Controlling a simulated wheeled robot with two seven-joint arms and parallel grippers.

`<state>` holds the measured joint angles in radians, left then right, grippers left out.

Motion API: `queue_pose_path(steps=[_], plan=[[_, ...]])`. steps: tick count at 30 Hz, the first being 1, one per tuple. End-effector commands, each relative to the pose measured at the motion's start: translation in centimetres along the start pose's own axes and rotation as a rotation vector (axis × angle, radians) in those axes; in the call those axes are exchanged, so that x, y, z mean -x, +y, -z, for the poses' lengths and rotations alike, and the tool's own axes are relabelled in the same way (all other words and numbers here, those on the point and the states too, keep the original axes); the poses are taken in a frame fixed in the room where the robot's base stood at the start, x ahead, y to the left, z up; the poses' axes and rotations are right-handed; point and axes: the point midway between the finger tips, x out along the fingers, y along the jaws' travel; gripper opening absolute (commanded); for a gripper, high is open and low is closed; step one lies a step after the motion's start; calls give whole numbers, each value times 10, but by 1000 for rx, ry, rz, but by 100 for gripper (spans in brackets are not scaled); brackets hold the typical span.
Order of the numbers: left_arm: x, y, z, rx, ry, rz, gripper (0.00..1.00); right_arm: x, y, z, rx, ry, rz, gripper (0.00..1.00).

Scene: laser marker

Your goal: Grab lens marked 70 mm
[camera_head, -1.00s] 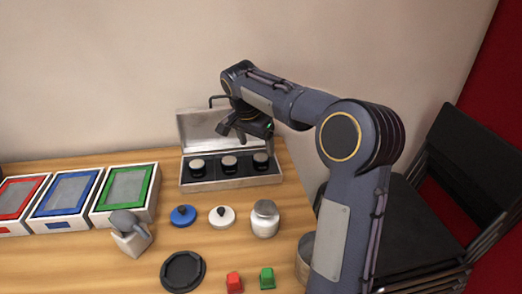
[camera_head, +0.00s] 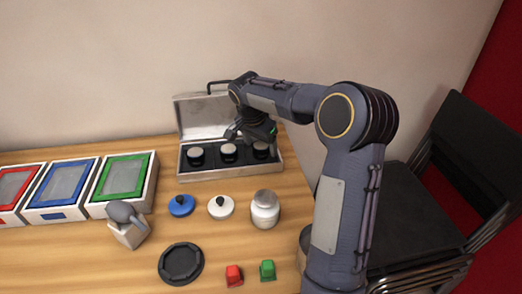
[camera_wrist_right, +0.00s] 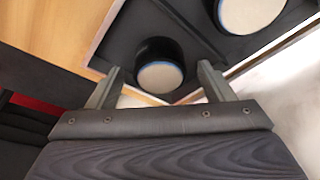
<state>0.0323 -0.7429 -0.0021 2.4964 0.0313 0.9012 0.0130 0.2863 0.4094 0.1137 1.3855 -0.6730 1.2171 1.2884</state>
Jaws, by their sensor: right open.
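An open silver case (camera_head: 232,173) stands at the back of the table and holds three dark lenses with pale tops in a row: a left lens (camera_head: 196,157), a middle lens (camera_head: 228,153) and a right lens (camera_head: 261,150). No millimetre marks can be read on them. My right gripper (camera_head: 246,134) hangs over the right part of the case, close above the right lens. In the right wrist view its open fingers (camera_wrist_right: 157,85) are on either side of the right lens (camera_wrist_right: 159,66), which looks a little beyond the fingertips. My left gripper is out of view.
Blue (camera_head: 181,205) and white (camera_head: 221,207) knobbed discs and a metal jar (camera_head: 265,209) stand in front of the case. Framed trays (camera_head: 124,178) are at the left. A black dish (camera_head: 181,263) and red and green blocks (camera_head: 234,275) lie nearer.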

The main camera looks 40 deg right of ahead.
Motion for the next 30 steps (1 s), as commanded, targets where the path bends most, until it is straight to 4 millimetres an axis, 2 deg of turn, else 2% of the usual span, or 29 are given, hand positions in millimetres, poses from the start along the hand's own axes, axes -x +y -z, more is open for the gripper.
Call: queue_pose_path(steps=[5, 17, 25, 30], plan=[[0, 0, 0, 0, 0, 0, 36, 0, 0, 0, 0, 0, 0, 73], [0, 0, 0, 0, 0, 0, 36, 1, 0, 0, 1, 1, 0, 22], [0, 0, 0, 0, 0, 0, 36, 2, 0, 1, 1, 1, 1, 22], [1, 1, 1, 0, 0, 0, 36, 13, -1, 4, 1, 3, 2, 22]])
